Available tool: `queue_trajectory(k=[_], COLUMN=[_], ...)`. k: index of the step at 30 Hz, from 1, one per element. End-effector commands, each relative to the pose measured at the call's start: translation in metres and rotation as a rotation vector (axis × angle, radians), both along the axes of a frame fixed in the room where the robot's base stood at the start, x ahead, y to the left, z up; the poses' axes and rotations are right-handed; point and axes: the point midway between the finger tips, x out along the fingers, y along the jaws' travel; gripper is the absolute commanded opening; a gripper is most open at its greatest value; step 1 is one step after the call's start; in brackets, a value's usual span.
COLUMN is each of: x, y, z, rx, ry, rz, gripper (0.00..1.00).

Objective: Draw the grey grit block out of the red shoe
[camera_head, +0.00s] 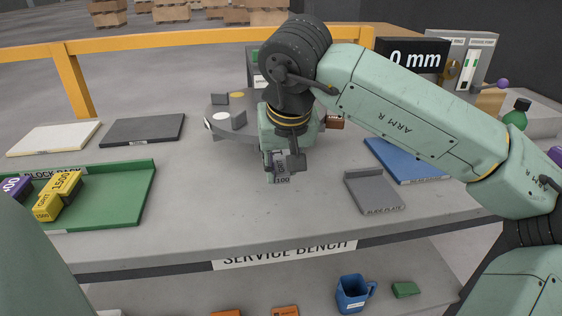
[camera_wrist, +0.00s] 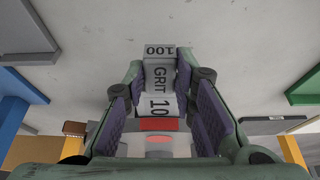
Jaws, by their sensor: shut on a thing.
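The grey grit block (camera_head: 282,168), marked 100, is between the fingers of my gripper (camera_head: 284,160). In the wrist view the block (camera_wrist: 159,72) shows its GRIT 100 face, and the fingers (camera_wrist: 160,105) are shut on its sides. Its marked end points toward the bench front. A red strip (camera_wrist: 160,124) on a pale part shows at the block's near end in the wrist view. I cannot tell whether this is the red shoe or whether the block touches it. My gripper and arm hide much of that area in the head view.
A round grey disc (camera_head: 210,103) with small grey pieces stands behind my gripper. The slide plate (camera_head: 374,194) and blue tray (camera_head: 405,160) lie right. A green block rack (camera_head: 110,207) with yellow and purple blocks is left. The bench front (camera_head: 215,228) is clear.

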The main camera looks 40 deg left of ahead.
Motion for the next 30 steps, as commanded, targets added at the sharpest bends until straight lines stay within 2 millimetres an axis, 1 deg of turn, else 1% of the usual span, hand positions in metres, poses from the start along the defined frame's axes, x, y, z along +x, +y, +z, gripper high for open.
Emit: queue_trajectory(k=[30], x=[-0.025], y=[-0.03], z=[0.0], rx=[0.0], ry=[-0.002], rz=[-0.001], gripper=[0.0])
